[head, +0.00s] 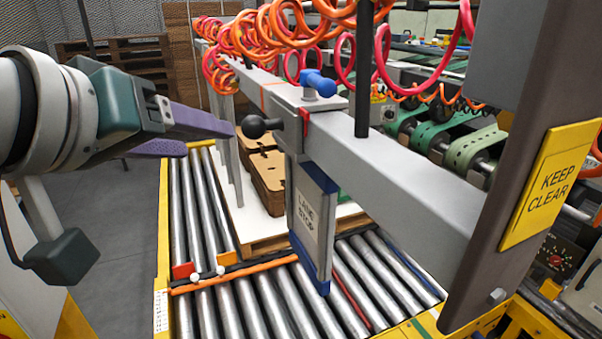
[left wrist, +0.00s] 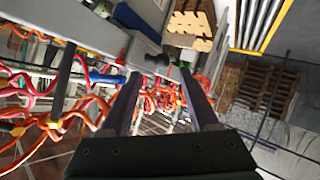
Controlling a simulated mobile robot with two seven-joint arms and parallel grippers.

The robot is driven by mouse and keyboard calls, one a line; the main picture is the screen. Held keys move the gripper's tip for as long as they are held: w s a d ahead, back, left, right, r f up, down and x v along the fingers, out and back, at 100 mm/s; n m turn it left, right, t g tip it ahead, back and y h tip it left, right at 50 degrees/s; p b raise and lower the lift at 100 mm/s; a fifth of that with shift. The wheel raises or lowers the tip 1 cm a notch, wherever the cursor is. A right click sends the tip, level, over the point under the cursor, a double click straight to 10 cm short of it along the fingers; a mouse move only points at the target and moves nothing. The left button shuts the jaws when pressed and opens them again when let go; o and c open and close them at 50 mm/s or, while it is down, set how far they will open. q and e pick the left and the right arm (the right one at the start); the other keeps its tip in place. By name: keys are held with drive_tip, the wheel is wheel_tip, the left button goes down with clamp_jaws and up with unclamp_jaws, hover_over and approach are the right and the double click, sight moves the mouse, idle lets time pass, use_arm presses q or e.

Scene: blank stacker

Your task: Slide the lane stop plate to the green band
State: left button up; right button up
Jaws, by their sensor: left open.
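The lane stop plate (head: 313,215), white with blue edges and marked "LANE STOP", hangs upright from a grey carriage on a sloping grey beam (head: 400,180). The carriage has a black ball knob (head: 255,126) on its left, a blue clamp handle (head: 318,84) on top and a red pointer (head: 304,116). An orange mark (head: 263,97) shows on the beam; I cannot make out a green band. My left gripper (head: 208,141) is open and empty, with purple fingers left of the knob. In the left wrist view the dark knob (left wrist: 155,61) lies just beyond the fingertips. My right gripper is not in view.
Brown stacked blanks (head: 262,172) stand on a white-topped pallet behind the plate. A roller conveyor (head: 258,310) with yellow rails runs below. Coiled orange and red hoses (head: 270,32) hang over the beam. A dark post with a yellow "KEEP CLEAR" sign (head: 549,186) blocks the right.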

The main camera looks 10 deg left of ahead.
sight(247, 132)
use_arm(q)
drive_tip(key=w+f+n+t+b, duration=0.1)
drive_tip(key=w+b, duration=0.4)
drive_tip(key=w+f+n+t+b, duration=0.1)
drive_tip(key=w+f+t+b, duration=0.1)
drive_tip(key=w+b, duration=0.4)
drive_tip(key=w+f+n+t+b, duration=0.1)
drive_tip(key=w+f+t+b, duration=0.1)
drive_tip(key=w+b, duration=0.4)
drive_tip(key=shift+w+d+n, duration=0.1)
drive_tip(key=shift+n, duration=0.3)
drive_tip(key=shift+c, duration=0.4)
clamp_jaws()
idle(0.5)
